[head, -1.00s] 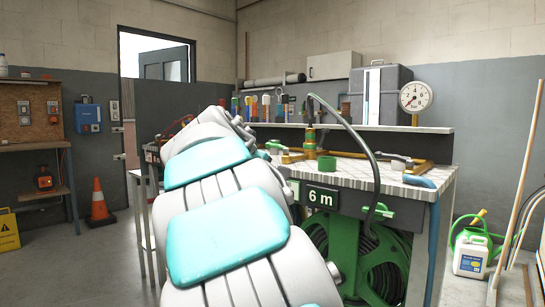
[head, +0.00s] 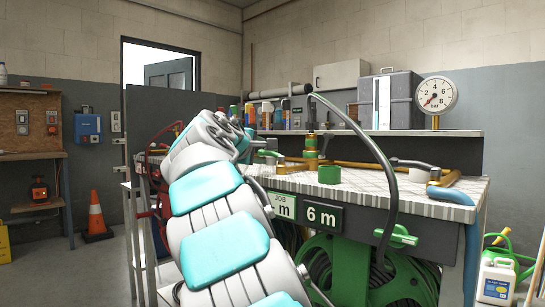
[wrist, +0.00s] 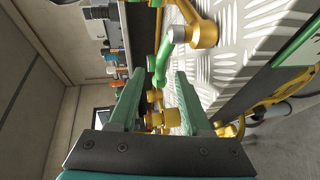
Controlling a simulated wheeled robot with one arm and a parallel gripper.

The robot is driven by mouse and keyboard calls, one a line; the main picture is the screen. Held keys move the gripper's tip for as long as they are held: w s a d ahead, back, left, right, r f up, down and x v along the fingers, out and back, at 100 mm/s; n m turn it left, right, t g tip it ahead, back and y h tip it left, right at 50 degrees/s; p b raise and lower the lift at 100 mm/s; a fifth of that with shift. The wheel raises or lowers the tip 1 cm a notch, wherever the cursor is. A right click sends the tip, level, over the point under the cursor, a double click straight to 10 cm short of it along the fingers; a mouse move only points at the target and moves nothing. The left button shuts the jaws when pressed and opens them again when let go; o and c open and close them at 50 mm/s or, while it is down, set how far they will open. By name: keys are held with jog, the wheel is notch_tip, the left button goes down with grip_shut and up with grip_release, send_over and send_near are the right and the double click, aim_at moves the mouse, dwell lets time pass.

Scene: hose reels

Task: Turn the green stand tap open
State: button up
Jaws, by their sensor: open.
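A green tap lever (head: 268,153) shows over the left end of the metal-topped bench in the head view, joined to brass pipework (head: 290,167). In the wrist view a green lever (wrist: 161,62) with a grey end lies just beyond my fingertips, near a brass elbow (wrist: 203,34). My gripper (wrist: 158,76) is open, its two teal fingers apart with nothing held between them. Brass fittings (wrist: 160,118) show behind the gap between the fingers. In the head view my arm hides most of the gripper. I cannot tell whether a finger touches the lever.
A dark hose arches down to the green reel (head: 400,282) below. A pressure gauge (head: 436,95) stands on the back shelf. Open floor lies left, near an orange cone (head: 95,222).

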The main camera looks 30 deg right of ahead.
aim_at(265, 154)
jog(key=x, duration=0.5)
jog(key=shift+w+d+f, duration=0.1)
jog(key=shift+f, duration=0.15)
jog(key=shift+x, duration=0.8)
jog(key=shift+r, duration=0.1)
grip_shut()
dwell(0.5)
